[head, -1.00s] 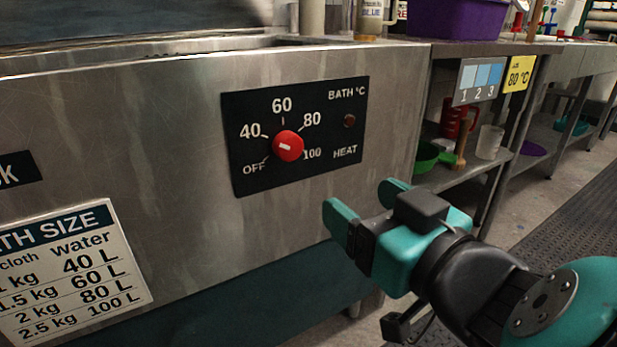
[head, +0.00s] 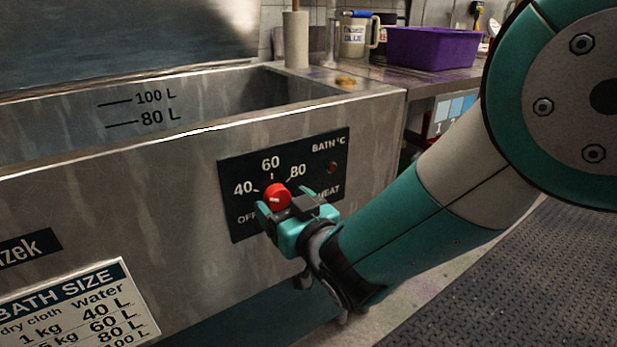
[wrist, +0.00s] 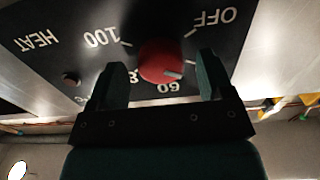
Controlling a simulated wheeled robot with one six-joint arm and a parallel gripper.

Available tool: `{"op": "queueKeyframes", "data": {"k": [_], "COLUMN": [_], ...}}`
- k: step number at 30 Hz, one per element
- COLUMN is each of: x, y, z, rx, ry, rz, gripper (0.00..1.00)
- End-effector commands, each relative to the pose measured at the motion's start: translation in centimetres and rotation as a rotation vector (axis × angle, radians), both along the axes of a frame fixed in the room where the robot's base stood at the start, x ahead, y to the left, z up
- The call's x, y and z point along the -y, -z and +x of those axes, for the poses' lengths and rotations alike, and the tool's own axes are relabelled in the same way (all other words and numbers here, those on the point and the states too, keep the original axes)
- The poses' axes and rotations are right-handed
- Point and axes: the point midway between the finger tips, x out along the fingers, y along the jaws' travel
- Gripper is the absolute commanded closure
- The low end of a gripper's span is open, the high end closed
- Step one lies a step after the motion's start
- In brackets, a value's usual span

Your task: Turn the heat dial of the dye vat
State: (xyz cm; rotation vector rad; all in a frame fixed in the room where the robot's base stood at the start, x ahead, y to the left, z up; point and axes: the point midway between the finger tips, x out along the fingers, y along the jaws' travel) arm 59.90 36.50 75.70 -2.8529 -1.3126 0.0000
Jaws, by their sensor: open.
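The red heat dial (head: 277,197) sits on a black panel (head: 329,150) on the front of the steel dye vat (head: 190,170). The panel is marked OFF, 40, 60, 80 and 100. My gripper (head: 284,203) is open at the dial. In the wrist view, the dial (wrist: 160,58) lies between the two spread fingers, with a gap visible on each side. There the panel appears upside down, and the dial's white mark is on the side near 60. The 100 mark is hidden behind my gripper in the head view.
A small dark red lamp (head: 332,168) is on the panel, right of the dial. A bath size chart (head: 75,305) is on the vat front at lower left. A purple tub (head: 430,48) stands on the bench behind. A dark ribbed mat (head: 540,270) covers the floor at right.

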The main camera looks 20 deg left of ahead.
Motion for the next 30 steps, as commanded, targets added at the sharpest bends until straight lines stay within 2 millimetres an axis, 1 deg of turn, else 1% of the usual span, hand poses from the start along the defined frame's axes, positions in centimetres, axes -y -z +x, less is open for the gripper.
{"op": "queueKeyframes", "data": {"k": [1,5,13,14,15,17,18,20,30], "x": [-0.37,-0.93,-1.03,-1.03,-1.03,-1.02,-1.02,-1.02,-1.01], "y": [0.0,0.09,0.11,0.1,0.1,0.09,0.08,0.08,0.21], "z": [0.38,0.77,0.83,0.83,0.83,0.82,0.82,0.82,0.82], "rx": [0.001,0.001,0.0,0.0,0.0,0.0,0.0,0.0,-0.028], "ry": [0.001,-0.001,-0.002,-0.002,-0.002,-0.002,-0.002,-0.002,-0.002], "rz": [0.0,-0.001,-0.001,-0.001,-0.001,-0.001,-0.001,-0.001,0.025], "gripper": [0.26,0.26,0.26,0.31,0.4,0.54,0.63,0.75,0.75]}}
